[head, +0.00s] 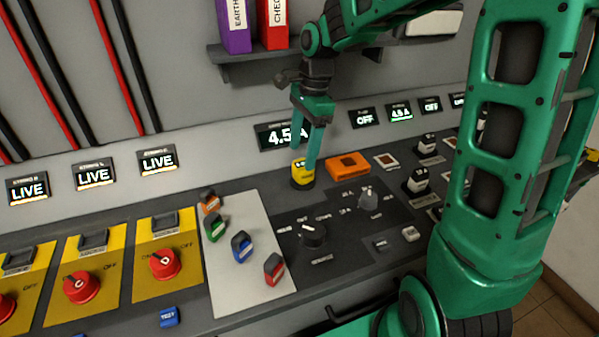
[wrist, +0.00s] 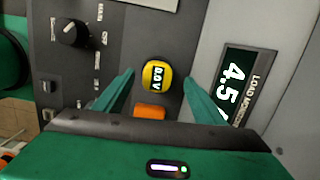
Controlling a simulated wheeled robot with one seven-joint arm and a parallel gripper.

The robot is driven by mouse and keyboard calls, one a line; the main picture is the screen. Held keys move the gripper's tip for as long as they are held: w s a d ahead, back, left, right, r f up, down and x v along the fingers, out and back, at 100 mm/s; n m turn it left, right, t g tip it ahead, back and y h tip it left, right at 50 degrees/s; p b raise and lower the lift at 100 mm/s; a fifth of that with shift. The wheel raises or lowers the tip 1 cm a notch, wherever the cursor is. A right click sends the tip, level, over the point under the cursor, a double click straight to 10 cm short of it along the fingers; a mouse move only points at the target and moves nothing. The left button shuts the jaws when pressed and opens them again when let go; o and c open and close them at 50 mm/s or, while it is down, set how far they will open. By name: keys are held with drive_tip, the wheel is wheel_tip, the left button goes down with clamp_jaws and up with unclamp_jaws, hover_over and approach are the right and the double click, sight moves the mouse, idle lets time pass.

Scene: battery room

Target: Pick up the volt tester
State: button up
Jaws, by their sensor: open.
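The volt tester (head: 302,175) is a small round yellow and black device standing on the dark console top below the load display. In the wrist view the volt tester (wrist: 157,76) shows its face reading "0.0 V". My gripper (head: 304,160) points down over it with green fingers apart. In the wrist view the fingers of my gripper (wrist: 159,74) lie one on each side of the tester, with gaps visible. I cannot tell how far down the fingertips reach along it. Part of the tester is hidden behind a finger in the head view.
An orange box (head: 347,165) sits close to the right of the tester. Black knobs and switches (head: 313,235) stand in front. A grey plate (head: 240,270) with several coloured clips and red rotary switches (head: 164,263) lie to the left. A shelf (head: 255,55) with binders hangs above.

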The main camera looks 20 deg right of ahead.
sight(303, 163)
drive_tip(key=f, duration=0.4)
drive_tip(key=shift+s+d+f, duration=0.1)
drive_tip(key=shift+s+f, duration=0.1)
drive_tip(key=shift+f, duration=0.65)
drive_tip(key=c, duration=1.2)
